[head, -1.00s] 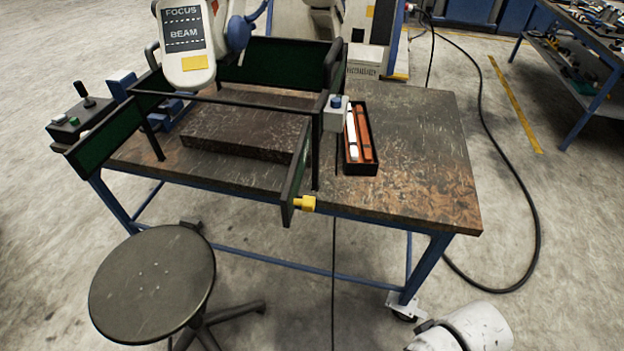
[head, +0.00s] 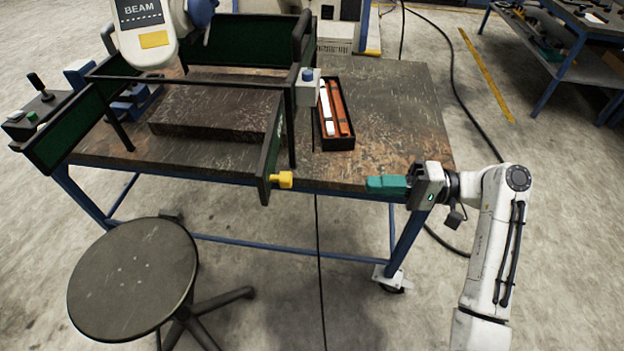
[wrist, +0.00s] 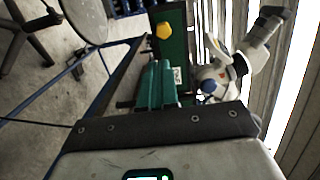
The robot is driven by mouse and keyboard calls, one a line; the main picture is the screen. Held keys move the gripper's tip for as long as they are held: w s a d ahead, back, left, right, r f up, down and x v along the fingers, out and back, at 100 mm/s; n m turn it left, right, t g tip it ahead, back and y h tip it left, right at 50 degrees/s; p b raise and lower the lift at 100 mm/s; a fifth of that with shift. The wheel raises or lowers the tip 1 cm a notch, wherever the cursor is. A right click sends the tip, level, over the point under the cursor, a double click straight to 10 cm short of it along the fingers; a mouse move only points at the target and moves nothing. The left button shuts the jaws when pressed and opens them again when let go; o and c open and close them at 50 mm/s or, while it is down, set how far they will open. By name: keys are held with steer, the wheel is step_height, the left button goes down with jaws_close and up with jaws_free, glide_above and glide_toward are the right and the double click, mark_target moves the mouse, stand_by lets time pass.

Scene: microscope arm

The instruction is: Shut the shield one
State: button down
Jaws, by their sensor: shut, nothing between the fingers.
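A black-framed enclosure with dark green panels stands on the workbench around a dark block. Its right front panel (head: 271,155) is swung out past the bench's front edge, with a yellow knob (head: 284,180) at its outer end. The left front panel (head: 62,130) is also swung outward. I cannot read a number on either. My gripper (head: 370,184) is shut and empty, its teal fingers level near the bench's front edge, to the right of the knob and apart from it. In the wrist view the fingers (wrist: 157,72) point towards a green panel (wrist: 172,48) with the yellow knob (wrist: 163,31).
The workbench (head: 390,120) is bare at the right. A black tray (head: 337,144) with a white and an orange bar lies beside the enclosure. A round stool (head: 135,280) stands in front at the left. A control box with a joystick (head: 38,115) is at the far left.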

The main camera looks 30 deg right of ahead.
steer(key=p+x, duration=0.3)
steer(key=x, duration=1)
steer(key=shift+w+a+r, duration=0.2)
steer(key=shift+a+r, duration=0.1)
steer(key=shift+a, duration=0.05)
steer(key=shift+a, duration=0.1)
